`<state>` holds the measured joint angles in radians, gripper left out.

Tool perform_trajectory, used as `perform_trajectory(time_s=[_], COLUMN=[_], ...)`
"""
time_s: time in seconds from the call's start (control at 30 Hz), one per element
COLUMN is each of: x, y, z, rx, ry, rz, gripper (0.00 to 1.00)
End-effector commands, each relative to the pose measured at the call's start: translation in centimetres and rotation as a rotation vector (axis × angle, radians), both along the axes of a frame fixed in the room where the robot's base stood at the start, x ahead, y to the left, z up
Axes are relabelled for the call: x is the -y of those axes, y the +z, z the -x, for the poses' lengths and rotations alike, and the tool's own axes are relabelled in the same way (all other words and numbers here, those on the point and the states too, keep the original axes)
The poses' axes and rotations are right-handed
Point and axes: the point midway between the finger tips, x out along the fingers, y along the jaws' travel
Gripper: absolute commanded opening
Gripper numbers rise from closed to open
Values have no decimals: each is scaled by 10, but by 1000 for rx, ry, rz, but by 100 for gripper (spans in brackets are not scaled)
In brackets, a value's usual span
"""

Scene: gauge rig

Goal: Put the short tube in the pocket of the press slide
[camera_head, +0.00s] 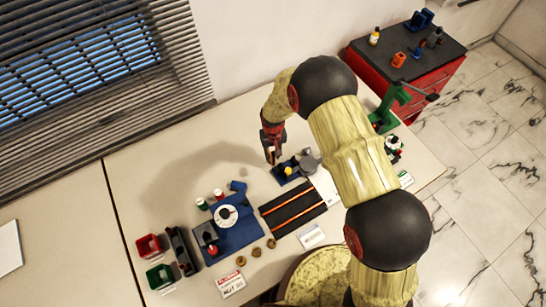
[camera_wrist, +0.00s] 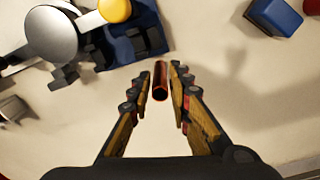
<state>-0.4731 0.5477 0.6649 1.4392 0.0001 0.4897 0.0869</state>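In the head view my gripper (camera_head: 272,151) is just behind a blue-based fixture. This fixture (camera_head: 287,172) has a yellow knob and a grey round top beside it; its blue base with dark blocks also shows in the wrist view (camera_wrist: 140,35). A green press (camera_head: 389,108) stands farther right, partly behind my arm. I cannot make out the slide's pocket.
A black mat with orange stripes (camera_head: 292,208) and a blue board with a white dial (camera_head: 236,229) lie in front. Red (camera_head: 148,246) and green bins (camera_head: 159,276) stand at left. A red cabinet (camera_head: 432,83) is behind right.

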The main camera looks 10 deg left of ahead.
Motion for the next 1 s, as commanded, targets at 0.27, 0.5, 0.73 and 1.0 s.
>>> perform_trajectory(time_s=[0.27,0.5,0.73,1.0], x=[0,0,0,0], y=[0,0,1,18], z=[0,0,0,-1], rx=[0,0,0,2], ry=[0,0,0,0], rz=[0,0,0,-1], gripper=[2,0,0,0])
